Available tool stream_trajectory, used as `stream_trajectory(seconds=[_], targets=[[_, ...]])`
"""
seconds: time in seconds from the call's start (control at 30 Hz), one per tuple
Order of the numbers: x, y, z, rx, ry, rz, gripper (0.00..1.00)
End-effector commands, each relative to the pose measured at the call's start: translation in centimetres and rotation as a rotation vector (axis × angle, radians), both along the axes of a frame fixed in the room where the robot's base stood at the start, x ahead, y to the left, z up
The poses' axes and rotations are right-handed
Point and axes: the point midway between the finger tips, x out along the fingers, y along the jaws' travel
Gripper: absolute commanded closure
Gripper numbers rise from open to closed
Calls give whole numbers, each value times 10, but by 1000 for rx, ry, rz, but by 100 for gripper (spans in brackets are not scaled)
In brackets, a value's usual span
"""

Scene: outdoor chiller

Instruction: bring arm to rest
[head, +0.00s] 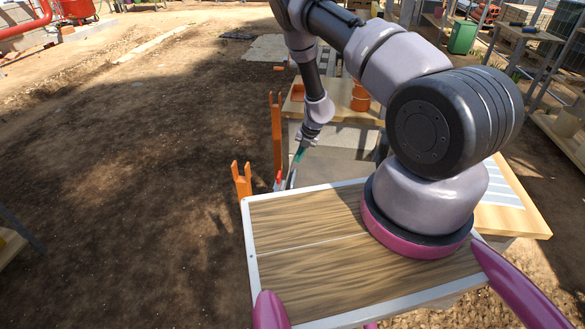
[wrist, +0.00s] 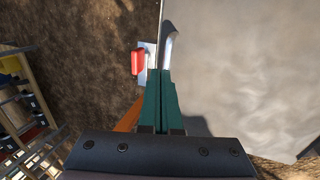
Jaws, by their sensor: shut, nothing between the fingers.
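My gripper (head: 291,180) hangs pointing down at the end of my arm, just past the far edge of the wood-topped board that carries the arm's base.
A grey flat surface (wrist: 240,60) lies right of the fingers. Orange posts (head: 277,135) (head: 241,182) stand close to the gripper's left. A wooden table with an orange bucket (head: 360,97) stands behind. A shelf rack (wrist: 25,110) is at the wrist view's left. Bare dirt (head: 130,150) lies open at left.

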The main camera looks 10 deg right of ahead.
Motion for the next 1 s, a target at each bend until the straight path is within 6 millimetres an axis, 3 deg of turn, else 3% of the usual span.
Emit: stream_trajectory(seconds=[0.03, 0.2, 0.47, 0.57, 0.67, 0.8, 1.0], targets=[[0, -4, 14, -1, -3, -4, 100], [-3, -10, 48, -1, -2, -4, 100], [-5, -14, 75, 0, -4, 5, 100], [-1, -10, 97, 8, -31, 58, 100], [6, -1, 140, 22, -93, 181, 100], [8, 14, 222, 32, -223, 440, 100], [-12, 26, 335, -4, -426, 832, 100]])
